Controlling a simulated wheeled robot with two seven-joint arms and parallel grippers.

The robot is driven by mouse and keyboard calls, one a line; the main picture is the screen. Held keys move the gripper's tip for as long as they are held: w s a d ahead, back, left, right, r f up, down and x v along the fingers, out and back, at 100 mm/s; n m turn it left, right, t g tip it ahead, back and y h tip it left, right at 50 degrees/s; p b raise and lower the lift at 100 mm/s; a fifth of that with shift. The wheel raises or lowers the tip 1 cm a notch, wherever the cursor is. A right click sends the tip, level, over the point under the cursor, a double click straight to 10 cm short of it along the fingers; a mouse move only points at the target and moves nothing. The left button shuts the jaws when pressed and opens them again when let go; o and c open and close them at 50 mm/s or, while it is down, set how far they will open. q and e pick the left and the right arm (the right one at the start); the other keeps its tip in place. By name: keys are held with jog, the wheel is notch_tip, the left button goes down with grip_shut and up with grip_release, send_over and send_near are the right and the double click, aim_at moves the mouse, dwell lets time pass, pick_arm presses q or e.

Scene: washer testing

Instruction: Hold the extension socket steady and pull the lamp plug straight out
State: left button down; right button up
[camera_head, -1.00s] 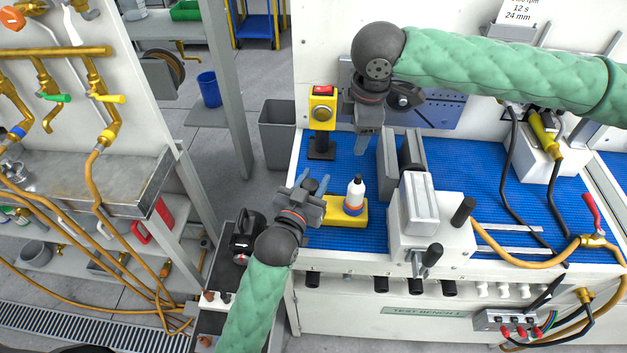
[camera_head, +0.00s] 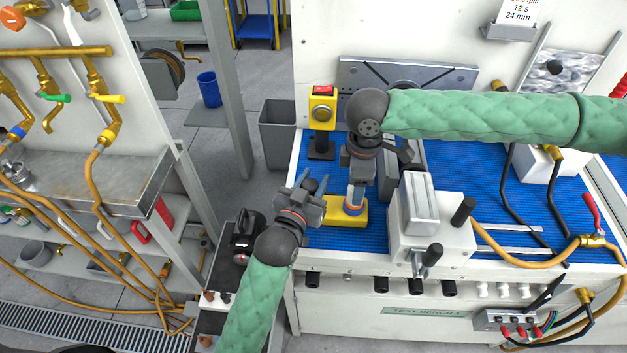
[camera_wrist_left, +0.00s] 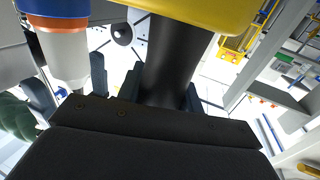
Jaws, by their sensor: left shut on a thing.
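The extension socket is a yellow block (camera_head: 333,212) on the blue mat; it fills the top of the left wrist view (camera_wrist_left: 190,8). My left gripper (camera_head: 311,184) is shut on a black cylinder (camera_wrist_left: 172,60) that sticks out of the yellow block. The lamp plug (camera_head: 350,207), white with orange and blue bands, stands upright in the block. It also shows in the left wrist view (camera_wrist_left: 63,50). My right gripper (camera_head: 356,192) points down over the plug and hides its upper part. Its fingers are on either side of the plug, with a gap visible in the left wrist view.
A grey and white vise-like fixture (camera_head: 435,225) stands close to the right of the socket. A yellow box with a red switch (camera_head: 322,106) stands behind.

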jog(key=shift+f, duration=1.85)
jog(key=c, duration=1.1)
jog(key=shift+c, duration=0.2)
jog(key=shift+r, duration=2.5)
pick_arm(q)
jog(key=c, duration=0.8)
grip_release()
jog(key=shift+c, duration=0.2)
